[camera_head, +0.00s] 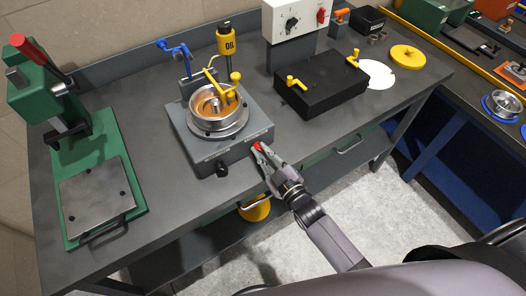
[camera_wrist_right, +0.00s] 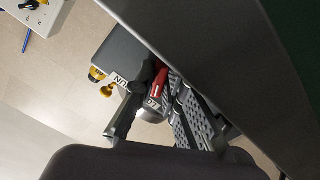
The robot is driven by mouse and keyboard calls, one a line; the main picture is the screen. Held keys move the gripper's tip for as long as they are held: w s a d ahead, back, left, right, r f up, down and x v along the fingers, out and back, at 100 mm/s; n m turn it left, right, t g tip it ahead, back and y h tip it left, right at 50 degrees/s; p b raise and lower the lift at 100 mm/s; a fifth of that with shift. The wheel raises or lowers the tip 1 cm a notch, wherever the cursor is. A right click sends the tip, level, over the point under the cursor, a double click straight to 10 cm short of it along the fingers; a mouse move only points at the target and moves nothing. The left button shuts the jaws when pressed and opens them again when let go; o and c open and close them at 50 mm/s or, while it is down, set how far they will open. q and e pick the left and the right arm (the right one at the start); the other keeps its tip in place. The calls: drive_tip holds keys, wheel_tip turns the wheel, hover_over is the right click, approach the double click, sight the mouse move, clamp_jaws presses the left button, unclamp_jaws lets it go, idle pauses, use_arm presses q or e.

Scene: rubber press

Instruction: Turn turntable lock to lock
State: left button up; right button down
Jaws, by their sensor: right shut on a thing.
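The turntable (camera_head: 216,119) is a silver round bowl on a grey box base (camera_head: 215,153) on the bench. A small red lock handle (camera_head: 258,146) sits at the base's front right corner. My right gripper (camera_head: 263,154) is shut on the red handle and partly hides it. In the right wrist view the red handle (camera_wrist_right: 159,82) shows between the fingers (camera_wrist_right: 160,110), beside a dark part. Labels partly reading "UN" and "LO" show next to it. A black knob (camera_head: 222,170) is on the base's front. My left gripper is not in view.
A green press (camera_head: 92,165) stands at the left. A yellow oil bottle (camera_head: 227,42) and blue fixture (camera_head: 177,50) are behind the turntable. A black box with yellow clamps (camera_head: 322,88) is to its right. Bench surface is free between the press and the turntable.

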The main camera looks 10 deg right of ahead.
idle(0.4)
drive_tip(key=c, duration=1.7)
unclamp_jaws()
drive_tip(key=shift+o, duration=0.2)
drive_tip(key=v, duration=1.2)
drive_tip(key=s+d+f+m+g+h+b, duration=0.1)
drive_tip(key=s+d+f+g, duration=0.15)
drive_tip(key=f, duration=0.75)
drive_tip(key=s+d+f+m+g+h, duration=0.1)
drive_tip(key=s+f+m+g+h, duration=0.2)
drive_tip(key=f, duration=0.8)
drive_tip(key=s+d+f+g+b, duration=0.1)
drive_tip(key=s+f+g, duration=0.3)
drive_tip(key=f, duration=0.6)
drive_tip(key=s+d+f+m+g, duration=0.1)
drive_tip(key=s+f+g, duration=0.2)
drive_tip(key=s+f, duration=0.4)
drive_tip(key=s+d+f+m+g+h+b, duration=0.1)
drive_tip(key=s+f, duration=0.6)
drive_tip(key=s, duration=0.8)
drive_tip(key=d+m+g, duration=0.1)
drive_tip(key=g, duration=0.1)
drive_tip(key=shift+s+d+f+g+h+b, duration=0.3)
drive_tip(key=shift+g, duration=0.05)
